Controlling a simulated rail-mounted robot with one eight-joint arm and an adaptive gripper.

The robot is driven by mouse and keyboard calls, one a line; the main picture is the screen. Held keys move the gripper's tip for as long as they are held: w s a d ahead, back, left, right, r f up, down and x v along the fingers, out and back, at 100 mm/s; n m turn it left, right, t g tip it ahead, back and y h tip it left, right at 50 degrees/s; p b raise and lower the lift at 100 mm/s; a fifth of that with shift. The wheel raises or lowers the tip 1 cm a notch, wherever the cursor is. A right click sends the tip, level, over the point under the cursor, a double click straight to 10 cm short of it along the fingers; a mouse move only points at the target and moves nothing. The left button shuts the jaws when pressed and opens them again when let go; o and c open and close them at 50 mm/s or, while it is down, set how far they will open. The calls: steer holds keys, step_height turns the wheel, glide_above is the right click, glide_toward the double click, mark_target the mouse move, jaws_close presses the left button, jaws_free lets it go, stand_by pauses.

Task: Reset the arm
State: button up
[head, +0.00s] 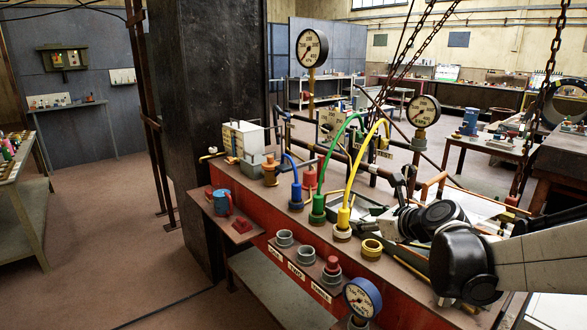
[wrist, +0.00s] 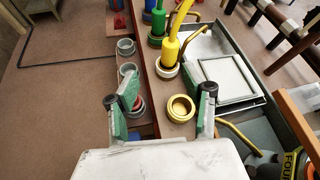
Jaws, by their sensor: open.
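My gripper (wrist: 166,92) is open, with its two green-padded fingers spread apart and nothing between them touching the pads. In the wrist view it hangs above the bench edge. A brass ring fitting (wrist: 180,107) shows beyond and between the fingers, and grey sockets (wrist: 127,70) show by the left finger. In the head view my arm (head: 465,262) reaches in from the right over the bench's right end; its joints hide much of the gripper.
The red bench (head: 240,187) carries blue (head: 296,195), green (head: 318,208) and yellow (head: 343,222) hose plugs. A pressure gauge (head: 362,298) stands at the front. A grey tray (wrist: 225,75) lies right of the plugs. Chains (head: 540,90) hang at right.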

steer(key=s+a+f+n+g+h, duration=0.1)
steer(key=s+n+g+h, duration=0.1)
steer(key=s+n, duration=1.2)
steer(key=s+a+f+n+g+h, duration=0.1)
steer(key=s+n+g+h, duration=0.1)
steer(key=s+n, duration=1.2)
steer(key=shift+a+f+n+g+h, duration=0.3)
steer(key=shift+f+n+g, duration=0.1)
steer(key=shift+n+g, duration=0.15)
